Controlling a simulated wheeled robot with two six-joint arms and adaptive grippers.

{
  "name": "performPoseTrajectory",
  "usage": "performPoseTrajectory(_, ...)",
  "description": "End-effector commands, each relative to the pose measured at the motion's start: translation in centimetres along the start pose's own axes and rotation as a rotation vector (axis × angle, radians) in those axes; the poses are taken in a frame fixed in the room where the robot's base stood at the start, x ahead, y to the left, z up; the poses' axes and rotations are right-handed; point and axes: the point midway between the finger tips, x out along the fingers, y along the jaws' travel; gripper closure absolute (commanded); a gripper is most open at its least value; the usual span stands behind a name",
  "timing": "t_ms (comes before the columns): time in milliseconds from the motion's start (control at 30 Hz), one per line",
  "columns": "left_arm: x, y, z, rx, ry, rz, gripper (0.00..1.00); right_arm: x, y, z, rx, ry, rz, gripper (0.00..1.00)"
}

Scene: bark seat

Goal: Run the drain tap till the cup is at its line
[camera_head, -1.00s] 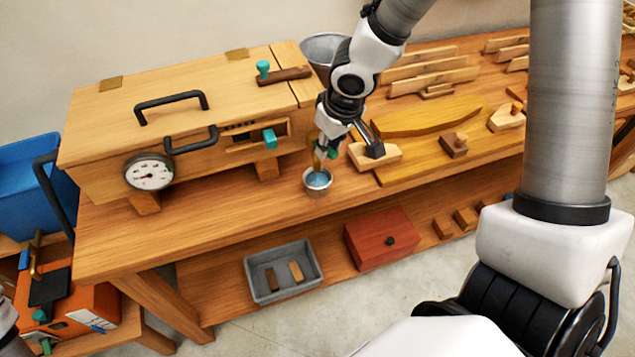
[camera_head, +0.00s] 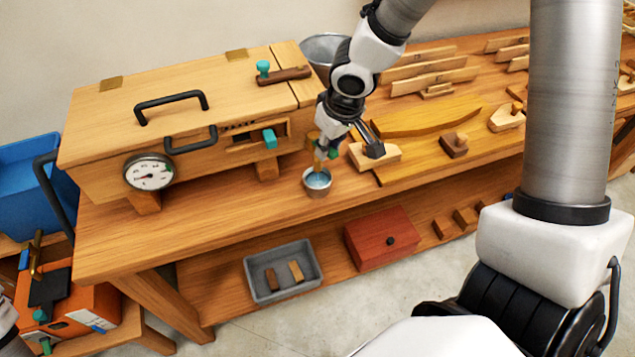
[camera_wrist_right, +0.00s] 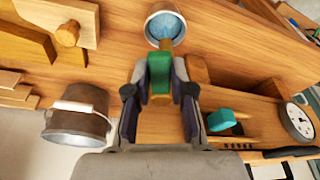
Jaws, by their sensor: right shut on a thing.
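The metal cup (camera_head: 317,184) stands upright on the bench under the drain tap (camera_head: 320,162) at the right end of the wooden box. Bluish water shows in the cup; I cannot make out its line. In the right wrist view the cup (camera_wrist_right: 164,26) is beyond the tap's brass spout (camera_wrist_right: 165,45). My right gripper (camera_head: 325,148) is shut on the tap's green handle; the handle (camera_wrist_right: 159,74) sits between both fingers in the right wrist view. Whether water is running is not clear.
The wooden box (camera_head: 180,115) carries a dial gauge (camera_head: 149,173) and a teal slider knob (camera_head: 270,138). A metal bucket (camera_wrist_right: 78,118) stands behind my right gripper. A wooden plane (camera_head: 375,157) is close right of the tap. The bench front left of the cup is clear.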

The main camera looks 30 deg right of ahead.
Motion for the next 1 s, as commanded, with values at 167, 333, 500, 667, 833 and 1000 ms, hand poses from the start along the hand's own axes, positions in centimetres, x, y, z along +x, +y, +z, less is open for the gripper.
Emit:
performPoseTrajectory(167, 0.0, 0.0, 0.0, 0.000, 0.000, 0.000, 1.00, 0.1, 0.0, 0.1, 0.000, -0.003, 0.000, 1.00)
performPoseTrajectory(333, 0.0, 0.0, 0.0, 0.000, 0.000, 0.000, 1.00, 0.1, 0.0, 0.1, 0.000, -0.003, 0.000, 1.00)
performPoseTrajectory(500, 1.2, 0.0, 0.0, 0.000, 0.000, 0.000, 1.00, 0.5, -0.4, 0.1, 0.064, -0.003, 0.020, 1.00)
performPoseTrajectory(667, 2.9, 0.0, 0.0, 0.000, 0.000, 0.000, 1.00, 0.6, -1.2, -0.1, 0.236, -0.001, 0.066, 1.00)
performPoseTrajectory(833, 3.2, 0.0, 0.0, 0.000, 0.000, 0.000, 1.00, 0.3, -1.9, -0.2, 0.386, -0.002, 0.100, 1.00)
performPoseTrajectory(1000, 3.1, 0.0, 0.0, 0.000, 0.000, 0.000, 1.00, 0.1, -1.9, -0.3, 0.390, -0.003, 0.098, 0.73)
